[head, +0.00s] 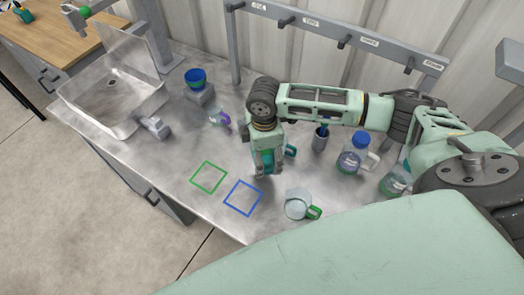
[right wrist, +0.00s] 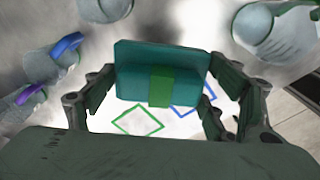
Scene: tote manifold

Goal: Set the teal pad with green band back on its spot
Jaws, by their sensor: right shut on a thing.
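The teal pad (right wrist: 135,75) with its green band (right wrist: 160,88) is held between the fingers of my right gripper (right wrist: 162,72); the band faces the wrist camera. In the head view my right gripper (head: 266,166) points down above the workbench, and the pad is mostly hidden by the fingers. A green square outline (head: 208,177) and a blue square outline (head: 243,198) are marked on the bench, both empty, to the left of and below the gripper. In the right wrist view the green outline (right wrist: 138,121) and part of the blue outline (right wrist: 205,97) show beyond the pad. My left gripper is not in view.
A clear mug with green handle (head: 298,204) stands right of the blue outline. A purple-handled mug (head: 217,117), a blue bowl (head: 195,77) on a grey block, a pen cup (head: 320,140) and a blue-capped jug (head: 354,158) stand farther back. A sink (head: 110,95) is left.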

